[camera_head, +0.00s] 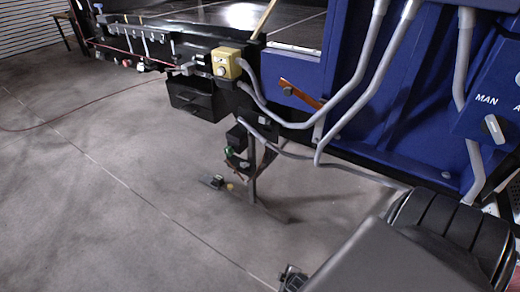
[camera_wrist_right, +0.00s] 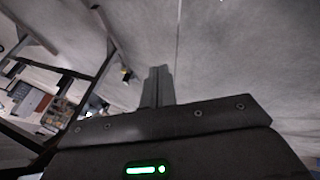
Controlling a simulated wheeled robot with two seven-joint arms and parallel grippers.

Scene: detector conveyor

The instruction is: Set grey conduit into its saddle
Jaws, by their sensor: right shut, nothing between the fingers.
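Several grey conduits run down the blue cabinet; one (camera_head: 345,116) curves down and left toward a yellow box. Another conduit (camera_head: 340,168) sags below the cabinet and passes toward my right arm. I cannot tell which conduit is the task's one, and I cannot make out a saddle. My right gripper (camera_wrist_right: 157,85) shows in the right wrist view with its fingers together and nothing between them, over grey floor. No conduit is near its fingertips in that view. My left gripper is not in view.
The blue cabinet (camera_head: 385,130) fills the right, with a MAN selector knob (camera_head: 494,128). The yellow box (camera_head: 226,63) sits on the conveyor frame, above a black drawer unit (camera_head: 197,98). An orange-brown strip (camera_head: 300,93) is on the cabinet. The floor (camera_head: 120,200) at left is open.

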